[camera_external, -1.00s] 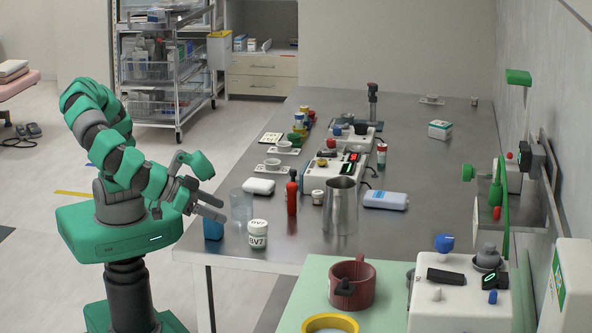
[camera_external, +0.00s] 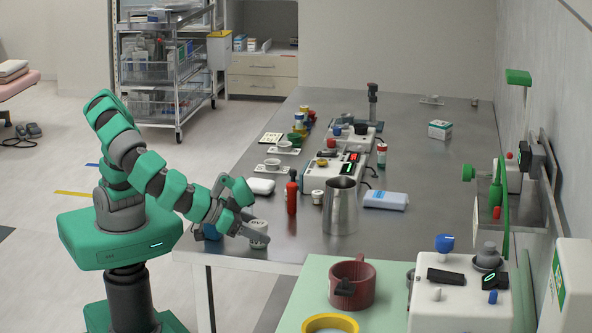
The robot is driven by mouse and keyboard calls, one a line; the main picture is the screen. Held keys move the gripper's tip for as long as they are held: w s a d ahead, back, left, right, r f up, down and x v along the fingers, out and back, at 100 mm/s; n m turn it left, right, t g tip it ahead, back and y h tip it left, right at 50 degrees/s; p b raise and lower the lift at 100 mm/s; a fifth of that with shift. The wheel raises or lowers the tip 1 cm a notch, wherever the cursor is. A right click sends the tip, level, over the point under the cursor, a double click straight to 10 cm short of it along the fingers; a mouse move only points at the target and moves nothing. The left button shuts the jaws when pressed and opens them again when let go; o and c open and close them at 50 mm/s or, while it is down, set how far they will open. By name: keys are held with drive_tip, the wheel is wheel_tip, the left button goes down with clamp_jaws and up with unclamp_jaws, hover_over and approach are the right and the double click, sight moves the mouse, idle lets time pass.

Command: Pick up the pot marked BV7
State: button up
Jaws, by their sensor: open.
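The white pot marked BV7 (camera_external: 260,227) is near the front left corner of the steel table. Its lower part is partly covered by a finger of my gripper, and its marking is too small to read clearly now. My gripper (camera_external: 253,231) is open and right at the pot, reaching in from the left with its fingers low over the table. I cannot tell whether the fingers touch the pot or whether it is tilted.
A blue cup (camera_external: 212,231) stands just left of the pot, partly behind my gripper. The table's front edge is close below the pot.

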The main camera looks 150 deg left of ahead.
drive_tip(key=shift+x, duration=1.25)
drive_tip(key=c, duration=1.1)
drive_tip(key=shift+o, duration=0.2)
